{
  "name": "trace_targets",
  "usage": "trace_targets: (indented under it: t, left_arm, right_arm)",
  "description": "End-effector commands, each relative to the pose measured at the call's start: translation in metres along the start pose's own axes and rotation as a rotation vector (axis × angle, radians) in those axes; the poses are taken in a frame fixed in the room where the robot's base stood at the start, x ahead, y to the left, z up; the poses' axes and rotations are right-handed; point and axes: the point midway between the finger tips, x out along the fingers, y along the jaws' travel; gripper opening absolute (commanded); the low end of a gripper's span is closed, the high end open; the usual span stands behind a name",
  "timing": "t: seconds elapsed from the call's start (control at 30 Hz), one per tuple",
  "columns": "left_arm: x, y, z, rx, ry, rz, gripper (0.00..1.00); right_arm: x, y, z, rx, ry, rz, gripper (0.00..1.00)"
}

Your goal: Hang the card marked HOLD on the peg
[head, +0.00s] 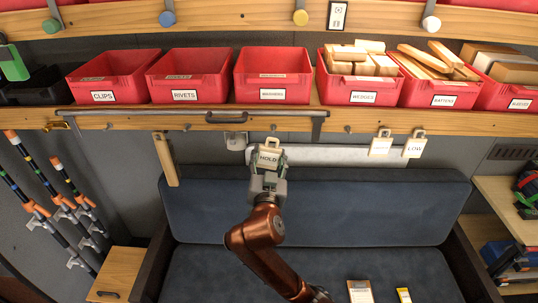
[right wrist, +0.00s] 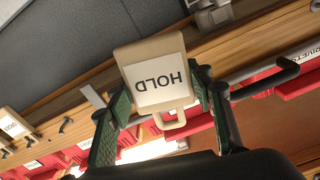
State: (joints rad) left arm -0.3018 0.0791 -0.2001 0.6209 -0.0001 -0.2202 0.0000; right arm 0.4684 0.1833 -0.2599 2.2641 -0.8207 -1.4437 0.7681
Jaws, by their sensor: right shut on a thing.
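The card marked HOLD (head: 268,158) is a tan tag with a white label and a loop handle at its top. My right gripper (head: 268,170) is shut on it and holds it upright in front of the wall, just below the shelf's front edge. A small peg (head: 273,128) on that edge is a little above the card's loop, with a gap in this view. In the right wrist view the card (right wrist: 158,75) appears upside down between my right gripper's two green fingers (right wrist: 160,100). My left gripper is not in view.
Two similar cards hang to the right, one marked LOW (head: 414,147) and one beside it (head: 381,145). Red bins (head: 273,75) stand above. A blue couch (head: 330,205) is below.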

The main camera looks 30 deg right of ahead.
Motion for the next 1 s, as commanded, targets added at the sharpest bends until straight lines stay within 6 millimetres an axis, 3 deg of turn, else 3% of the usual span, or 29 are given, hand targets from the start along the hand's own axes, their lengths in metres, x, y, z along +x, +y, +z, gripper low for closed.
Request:
trace_targets:
  t: [0.17,0.6,1.0]
  left_arm:
    - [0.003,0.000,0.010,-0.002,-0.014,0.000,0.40]
    - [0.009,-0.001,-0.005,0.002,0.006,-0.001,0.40]
    - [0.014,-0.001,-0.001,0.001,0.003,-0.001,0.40]
  right_arm:
    - [0.009,0.000,0.002,-0.001,0.002,-0.001,0.25]
    - [0.034,0.001,0.004,-0.001,0.002,0.000,0.25]
    - [0.056,0.001,0.007,-0.001,0.002,-0.002,0.25]
